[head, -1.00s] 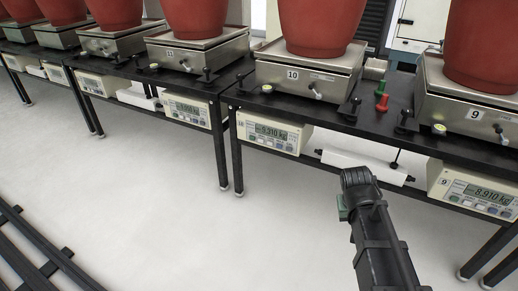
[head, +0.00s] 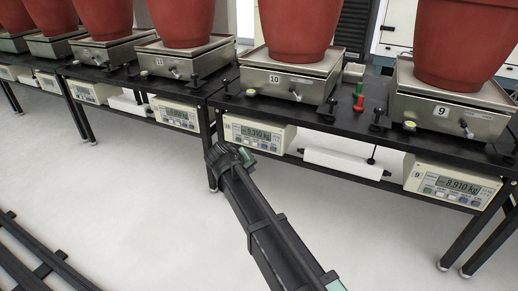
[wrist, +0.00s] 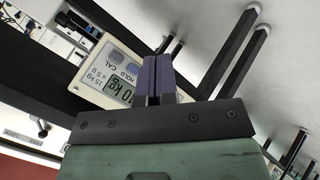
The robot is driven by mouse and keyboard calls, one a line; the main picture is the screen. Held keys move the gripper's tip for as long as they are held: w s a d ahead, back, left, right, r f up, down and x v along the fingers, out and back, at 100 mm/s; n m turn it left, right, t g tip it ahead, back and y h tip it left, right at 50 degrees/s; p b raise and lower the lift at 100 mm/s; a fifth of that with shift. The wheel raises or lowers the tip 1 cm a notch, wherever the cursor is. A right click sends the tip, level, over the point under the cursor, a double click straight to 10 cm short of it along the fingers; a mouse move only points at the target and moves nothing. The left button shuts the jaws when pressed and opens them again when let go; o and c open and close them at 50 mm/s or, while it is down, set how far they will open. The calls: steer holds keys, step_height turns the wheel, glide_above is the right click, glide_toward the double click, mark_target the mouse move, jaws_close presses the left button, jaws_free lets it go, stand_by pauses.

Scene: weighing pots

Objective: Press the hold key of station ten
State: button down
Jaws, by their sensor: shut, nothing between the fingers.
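The station ten indicator (head: 258,134) is a cream box with a grey display and a row of keys, hung under the front edge of the bench. Its display reads about 9.310 kg. In the wrist view the indicator (wrist: 103,80) appears turned, with HOLD and CAL lettering beside bluish keys. My gripper (wrist: 158,62) shows its two purple fingers closed together, empty, overlapping the panel's right edge near the key end. I cannot tell whether the fingertips touch it. In the head view my arm's end is just below and left of the indicator, and the fingers are hidden.
The station ten scale (head: 272,81) carries a red pot (head: 300,30) above the indicator. The station nine indicator (head: 452,186) hangs to the right, with a white box (head: 342,157) between. Black bench legs stand near my arm.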

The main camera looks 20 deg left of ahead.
mark_target(264, 147)
steer(key=shift+w, duration=0.1)
steer(key=shift+w+d, duration=0.2)
steer(key=shift+w, duration=1.25)
steer(key=shift+w+d, duration=0.15)
steer(key=shift+w, duration=1.25)
steer(key=shift+w+d, duration=0.2)
steer(key=shift+w, duration=1.25)
steer(key=shift+w, duration=0.4)
steer(key=shift+w+d, duration=0.1)
steer(key=shift+w, duration=0.35)
steer(key=shift+s, duration=0.85)
